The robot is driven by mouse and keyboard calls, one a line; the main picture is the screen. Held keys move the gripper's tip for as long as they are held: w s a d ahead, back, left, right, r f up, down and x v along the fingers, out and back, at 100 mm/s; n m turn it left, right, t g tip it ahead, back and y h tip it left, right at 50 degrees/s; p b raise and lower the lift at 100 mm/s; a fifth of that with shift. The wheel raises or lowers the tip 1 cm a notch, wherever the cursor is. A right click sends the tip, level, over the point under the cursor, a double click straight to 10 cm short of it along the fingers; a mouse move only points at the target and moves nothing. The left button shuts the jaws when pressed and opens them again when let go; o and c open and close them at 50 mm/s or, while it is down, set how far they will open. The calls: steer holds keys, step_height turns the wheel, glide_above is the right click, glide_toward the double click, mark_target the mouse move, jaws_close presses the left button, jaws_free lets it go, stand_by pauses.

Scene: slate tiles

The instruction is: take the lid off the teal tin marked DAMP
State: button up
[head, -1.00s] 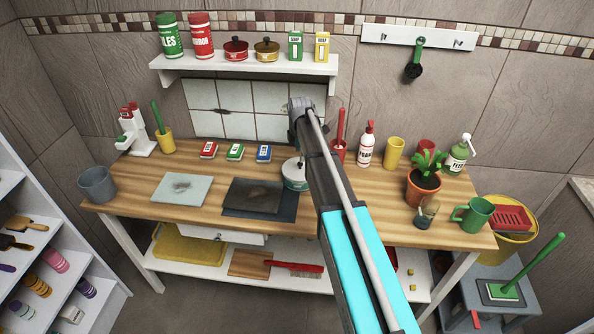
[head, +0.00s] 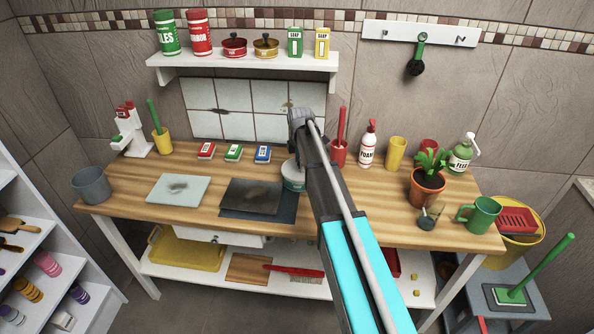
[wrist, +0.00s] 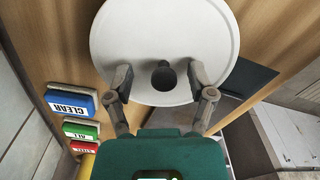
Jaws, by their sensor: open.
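The teal tin (head: 293,184) stands at the back middle of the wooden bench in the head view, partly hidden behind my arm. Its marking cannot be read. Its pale round lid (wrist: 195,30) is on it and fills the top of the wrist view, with a dark knob (wrist: 164,77) on top. My gripper (wrist: 160,76) is open, with one finger on each side of the knob and a gap on both sides. The fingers lie over the lid in the picture; whether they touch it cannot be told. In the head view the gripper is hidden by my arm.
Red, green and blue boxes (head: 263,154) lie left of the tin. A dark slab (head: 250,196) lies in front of it. A red pot with a handle (head: 339,152) and a foam bottle (head: 367,145) stand to its right. A white shelf (head: 245,62) hangs above.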

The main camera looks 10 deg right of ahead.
steer(key=shift+c, duration=0.3)
steer(key=c, duration=0.9)
steer(key=shift+w+r, duration=0.1)
steer(key=shift+r, duration=0.1)
step_height(320, 180, up, 2)
steer(key=p, duration=0.2)
steer(key=shift+r+p, duration=0.1)
steer(key=shift+p, duration=0.2)
steer(key=s+r+p, duration=1)
steer(key=s, duration=0.4)
steer(key=shift+r, duration=0.2)
steer(key=shift+s+a, duration=0.1)
